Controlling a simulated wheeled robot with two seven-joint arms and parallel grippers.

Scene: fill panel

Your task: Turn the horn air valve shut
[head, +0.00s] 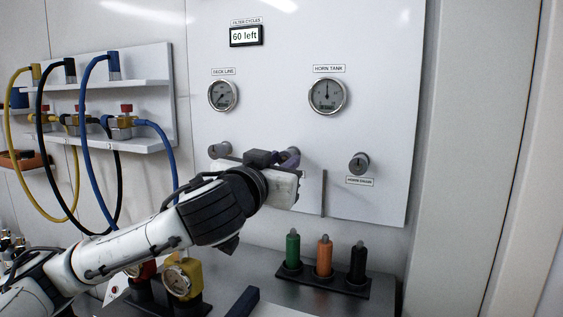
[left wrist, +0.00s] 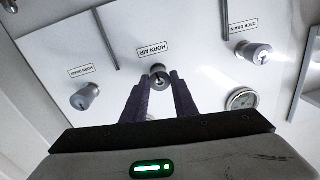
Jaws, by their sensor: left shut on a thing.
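The horn air valve (left wrist: 159,78) is a grey metal knob under its HORN AIR label (left wrist: 153,49) in the left wrist view. In the head view only part of the knob (head: 293,153) shows on the white panel, behind my left gripper. My left gripper (head: 276,157) reaches the panel with its dark fingers on either side of the knob. In the left wrist view the fingers (left wrist: 159,88) close around the knob, and its lower part is hidden between them. My right gripper is in neither view.
The horn drain knob (head: 359,163) is to the right, and another knob (head: 220,150) is to the left. The HORN TANK gauge (head: 328,95) and DECK LINE gauge (head: 222,95) are above. Green, orange and black handles (head: 324,255) stand below. Hoses (head: 89,135) hang at left.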

